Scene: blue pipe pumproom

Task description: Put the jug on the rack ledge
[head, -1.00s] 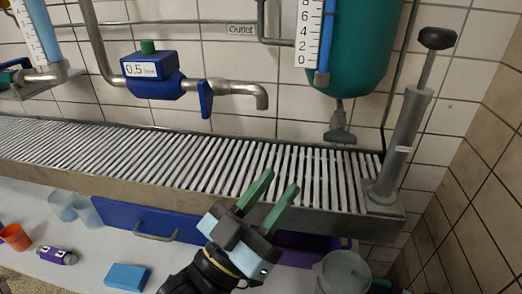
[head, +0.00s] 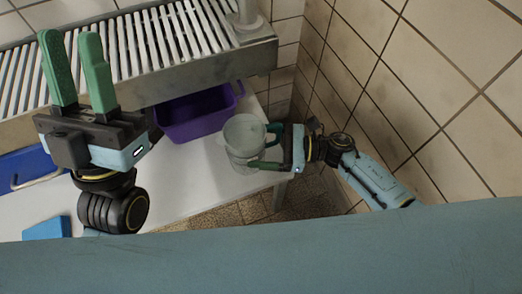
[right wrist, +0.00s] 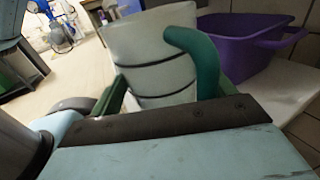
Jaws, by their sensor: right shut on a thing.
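The jug (head: 241,150) is pale and translucent, beside the purple bin and below the rack level. My right gripper (head: 262,147) reaches in from the right and is shut on it. In the right wrist view the jug (right wrist: 148,60) looks upright, with dark rings and a curved teal piece that looks like its handle. Whether its base touches the white bench is unclear. The rack ledge (head: 205,85) is a slatted metal shelf along the wall at upper left. My left gripper (head: 70,42) is in front of the rack, its green fingers apart and empty.
A purple bin (head: 190,132) stands on the white bench (head: 215,180) under the rack, left of the jug. The tiled side wall (head: 390,80) is close on the right. The visible slats are otherwise bare.

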